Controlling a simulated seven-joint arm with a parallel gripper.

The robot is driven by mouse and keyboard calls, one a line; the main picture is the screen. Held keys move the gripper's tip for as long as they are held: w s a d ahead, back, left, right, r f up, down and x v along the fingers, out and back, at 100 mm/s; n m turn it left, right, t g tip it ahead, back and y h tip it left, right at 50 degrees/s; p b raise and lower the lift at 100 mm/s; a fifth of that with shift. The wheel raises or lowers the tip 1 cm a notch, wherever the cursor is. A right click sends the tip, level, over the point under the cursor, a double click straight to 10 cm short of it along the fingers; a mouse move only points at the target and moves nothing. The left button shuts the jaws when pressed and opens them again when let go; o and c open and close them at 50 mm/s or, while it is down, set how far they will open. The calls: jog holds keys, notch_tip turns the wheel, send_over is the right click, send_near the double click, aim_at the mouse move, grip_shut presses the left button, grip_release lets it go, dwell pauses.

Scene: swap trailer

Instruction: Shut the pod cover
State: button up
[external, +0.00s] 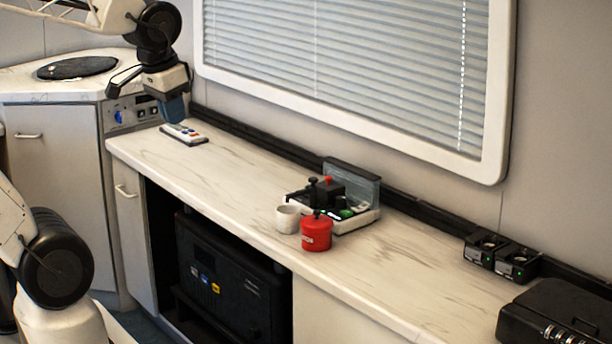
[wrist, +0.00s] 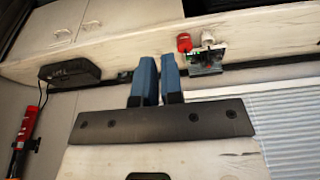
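The pod is likely the small device with a white base (external: 357,220) on the middle of the counter. Its grey see-through cover (external: 352,183) stands raised at the back, against the wall side. Black parts and a green piece show inside. In the wrist view the pod (wrist: 208,58) is small, at the top right of centre. My gripper (external: 174,108) hangs above the far left end of the counter, well away from the pod. Its two blue fingers (wrist: 157,58) are close together with a narrow gap, and nothing shows held between them.
A red canister (external: 316,234) and a white cup (external: 288,218) stand close in front of the pod. A remote-like panel (external: 184,134) lies below my gripper. Black chargers (external: 501,257) and a black case (external: 560,314) are at the right. The counter between the panel and pod is clear.

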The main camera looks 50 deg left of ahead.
jog(key=o, duration=0.5)
jog(key=shift+w+r, duration=0.1)
jog(key=shift+w, duration=0.1)
jog(key=shift+c, duration=0.2)
jog(key=shift+o, duration=0.8)
jog(key=shift+w, duration=0.35)
jog(key=w+a+f+n+g, duration=0.1)
jog(key=w+a+f, duration=0.15)
jog(key=w, duration=1.15)
jog(key=w+a+f+n, duration=0.15)
jog(key=w+a, duration=0.25)
jog(key=w, duration=1)
jog(key=w+a+f, duration=0.3)
jog(key=w+f, duration=0.3)
jog(key=w, duration=0.1)
jog(key=w+a+f+n+g, duration=0.1)
jog(key=w+a+f, duration=0.3)
jog(key=w+f, duration=0.2)
jog(key=w+a+f+n, duration=0.1)
jog(key=w+a+f, duration=0.2)
jog(key=w, duration=0.6)
jog(key=shift+w+a+f+g, duration=0.1)
jog(key=shift+f+g, duration=0.05)
jog(key=shift+f, duration=0.55)
jog(key=shift+w+a+f+g, duration=0.1)
jog(key=shift+f+g, duration=0.05)
jog(key=shift+f, duration=0.55)
jog(key=shift+w+a+f+n, duration=0.2)
jog(key=shift+w+f+n, duration=0.1)
jog(key=shift+f, duration=0.1)
